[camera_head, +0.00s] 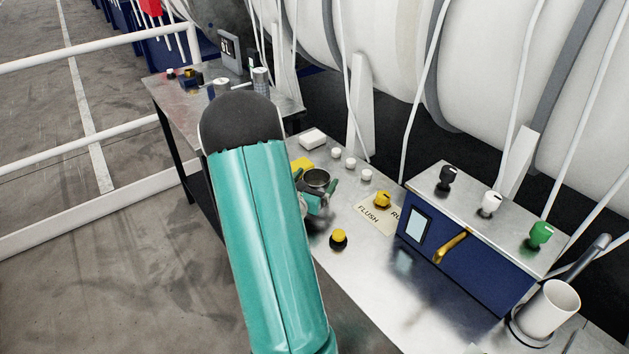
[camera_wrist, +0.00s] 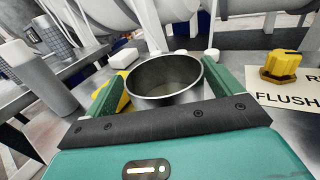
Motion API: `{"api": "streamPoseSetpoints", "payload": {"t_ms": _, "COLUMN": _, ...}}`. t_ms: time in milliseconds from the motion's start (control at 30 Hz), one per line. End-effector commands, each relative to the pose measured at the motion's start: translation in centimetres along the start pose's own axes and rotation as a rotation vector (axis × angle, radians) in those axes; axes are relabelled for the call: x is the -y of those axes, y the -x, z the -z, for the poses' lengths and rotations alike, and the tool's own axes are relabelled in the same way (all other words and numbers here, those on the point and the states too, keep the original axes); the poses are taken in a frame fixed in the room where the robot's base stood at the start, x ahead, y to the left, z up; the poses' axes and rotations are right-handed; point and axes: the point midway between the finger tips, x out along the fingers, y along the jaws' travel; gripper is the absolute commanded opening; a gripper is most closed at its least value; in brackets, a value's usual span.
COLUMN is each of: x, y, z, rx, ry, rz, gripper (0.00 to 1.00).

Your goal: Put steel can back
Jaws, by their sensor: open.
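The steel can (camera_head: 316,178) is an open-topped metal cup on the steel bench, partly hidden by my teal arm in the head view. In the wrist view the can (camera_wrist: 165,80) stands upright and looks empty, with its round mouth facing up. My gripper (camera_head: 320,192) is open around it, one teal finger on each side. Whether the fingers touch its wall cannot be told. In the wrist view the can sits between my gripper's fingers (camera_wrist: 166,88).
A yellow knob (camera_head: 382,199) by a FLUSH label, a yellow button (camera_head: 339,238), white caps and a white block (camera_head: 312,138) are close by. A blue control box (camera_head: 465,245) and a white cup (camera_head: 549,308) stand right. Another table (camera_head: 165,95) is behind left.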

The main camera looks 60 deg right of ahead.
Motion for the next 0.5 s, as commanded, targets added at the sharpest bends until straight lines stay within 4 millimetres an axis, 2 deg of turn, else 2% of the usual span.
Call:
{"api": "streamPoseSetpoints", "payload": {"t_ms": 100, "x": 0.0, "y": 0.0, "z": -0.6, "rx": 0.002, "ry": -0.002, "rz": 0.001, "gripper": 0.91}}
{"api": "streamPoseSetpoints", "payload": {"t_ms": 167, "x": -0.2, "y": 0.8, "z": -0.4, "rx": 0.000, "ry": 0.000, "rz": -0.002, "gripper": 0.91}}
{"api": "streamPoseSetpoints", "payload": {"t_ms": 500, "x": -0.2, "y": 8.0, "z": -0.4, "rx": -0.001, "ry": 0.001, "rz": -0.005, "gripper": 0.91}}
